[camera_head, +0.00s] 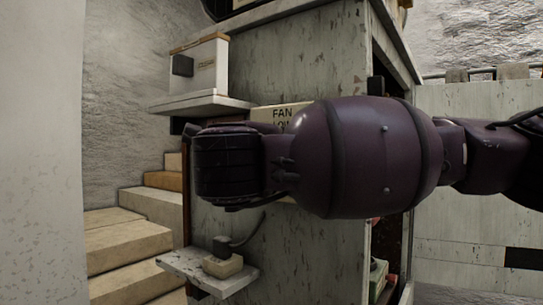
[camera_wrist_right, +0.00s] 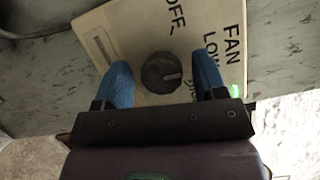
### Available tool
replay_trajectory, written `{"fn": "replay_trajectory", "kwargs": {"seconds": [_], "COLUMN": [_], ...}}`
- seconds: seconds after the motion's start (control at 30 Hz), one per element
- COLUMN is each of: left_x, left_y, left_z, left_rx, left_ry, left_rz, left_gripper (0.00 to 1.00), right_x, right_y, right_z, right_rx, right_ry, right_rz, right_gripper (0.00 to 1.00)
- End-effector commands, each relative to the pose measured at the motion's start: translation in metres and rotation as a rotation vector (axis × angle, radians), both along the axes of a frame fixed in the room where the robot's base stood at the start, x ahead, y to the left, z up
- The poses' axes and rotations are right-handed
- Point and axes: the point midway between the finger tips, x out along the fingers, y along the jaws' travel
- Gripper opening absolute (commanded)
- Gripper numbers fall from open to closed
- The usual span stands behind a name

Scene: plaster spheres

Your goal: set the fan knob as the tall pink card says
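A cream fan panel (camera_head: 282,113) is on the side of a worn grey cabinet, mostly hidden behind my right arm in the head view. The right wrist view shows the panel (camera_wrist_right: 118,42) with a round dark knob (camera_wrist_right: 157,67), labels OFF and LOW, and a lower label partly hidden by a finger. The light mark on the knob points right in that picture; I cannot tell exactly which label it meets. My right gripper (camera_wrist_right: 161,64) is open, its blue fingers on either side of the knob with gaps. No tall pink card is recognisable. My left gripper is out of view.
A white box (camera_head: 207,68) stands on an upper shelf (camera_head: 205,104). Steps (camera_head: 130,240) rise at the left. A green light (camera_wrist_right: 235,91) shows beside the right finger.

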Motion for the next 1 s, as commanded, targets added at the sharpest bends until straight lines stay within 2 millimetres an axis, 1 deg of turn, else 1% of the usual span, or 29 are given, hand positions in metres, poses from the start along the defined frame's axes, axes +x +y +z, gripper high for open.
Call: {"fn": "replay_trajectory", "kwargs": {"seconds": [0.2, 0.33, 0.47, 0.6, 0.73, 0.9, 1.0], "left_x": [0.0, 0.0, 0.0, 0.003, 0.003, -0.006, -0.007], "left_y": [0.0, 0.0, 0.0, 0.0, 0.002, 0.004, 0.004], "left_z": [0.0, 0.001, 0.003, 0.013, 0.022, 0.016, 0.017], "left_rx": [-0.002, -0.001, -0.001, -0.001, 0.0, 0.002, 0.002], "left_ry": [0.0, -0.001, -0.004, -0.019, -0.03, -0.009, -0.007], "left_rz": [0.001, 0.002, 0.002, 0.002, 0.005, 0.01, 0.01], "left_gripper": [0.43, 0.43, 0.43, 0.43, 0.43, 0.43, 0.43], "right_x": [-0.001, -0.011, -0.031, -0.059, -0.076, -0.092, -0.098], "right_y": [0.0, 0.003, 0.008, 0.016, 0.021, 0.026, 0.027], "right_z": [0.001, 0.001, 0.001, 0.005, 0.007, 0.002, 0.001], "right_rx": [0.0, 0.0, -0.001, -0.004, -0.004, -0.002, -0.001], "right_ry": [-0.002, -0.002, -0.003, -0.009, -0.012, -0.007, -0.004], "right_rz": [0.0, 0.002, 0.003, 0.003, 0.005, 0.005, 0.002], "right_gripper": [0.65, 0.65, 0.65, 0.65, 0.65, 0.65, 0.65]}}
